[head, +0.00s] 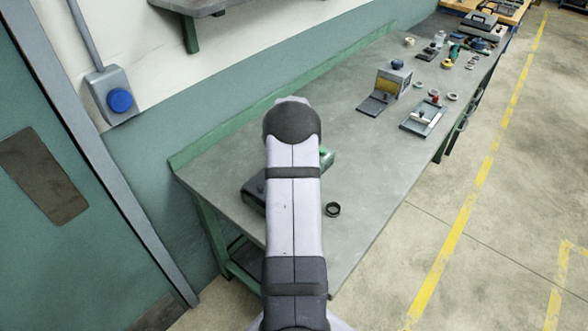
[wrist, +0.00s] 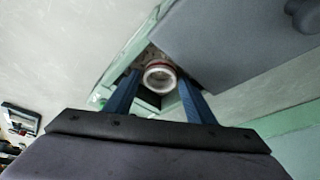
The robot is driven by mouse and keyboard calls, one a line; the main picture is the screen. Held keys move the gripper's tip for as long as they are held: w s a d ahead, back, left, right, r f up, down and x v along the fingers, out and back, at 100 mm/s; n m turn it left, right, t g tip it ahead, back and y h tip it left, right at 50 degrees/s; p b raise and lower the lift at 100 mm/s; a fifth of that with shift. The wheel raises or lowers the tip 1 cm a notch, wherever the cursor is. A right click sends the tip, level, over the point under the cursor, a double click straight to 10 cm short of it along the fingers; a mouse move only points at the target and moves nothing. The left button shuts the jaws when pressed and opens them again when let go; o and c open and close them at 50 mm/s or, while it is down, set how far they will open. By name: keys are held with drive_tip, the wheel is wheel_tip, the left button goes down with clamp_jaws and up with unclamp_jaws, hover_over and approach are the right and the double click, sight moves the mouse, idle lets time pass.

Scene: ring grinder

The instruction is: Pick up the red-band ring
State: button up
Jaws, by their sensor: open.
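In the wrist view, a round pale piece with a red band (wrist: 159,73) and an open centre shows between and beyond the tips of my gripper (wrist: 159,80). The two blue fingers stand apart on either side of it. I cannot tell whether they touch it, and its lower surroundings are partly dark. In the head view my own arm hides the gripper and whatever is directly at it. A small ring with a reddish look (head: 453,97) lies on the bench farther back; I cannot tell its band colour for sure.
The long grey bench (head: 230,195) holds a dark and green machine (head: 253,193) partly behind my arm. A black ring (head: 333,209) lies right of my arm. A grey tray (head: 424,118), a box with a yellow front (head: 388,84) and several small parts stand farther back.

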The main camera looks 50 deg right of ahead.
drive_tip(key=c, duration=1)
drive_tip(key=shift+r, duration=0.1)
wheel_tip(320, 180, up, 10)
drive_tip(key=b, duration=0.4)
drive_tip(key=s+d+f+m+g+b, duration=0.1)
drive_tip(key=s+d+m, duration=0.4)
drive_tip(key=s+d, duration=0.9)
drive_tip(key=shift+s+d+f+m+g+h, duration=0.2)
drive_tip(key=shift+s+f+m+g+h, duration=0.5)
drive_tip(key=shift+s, duration=0.95)
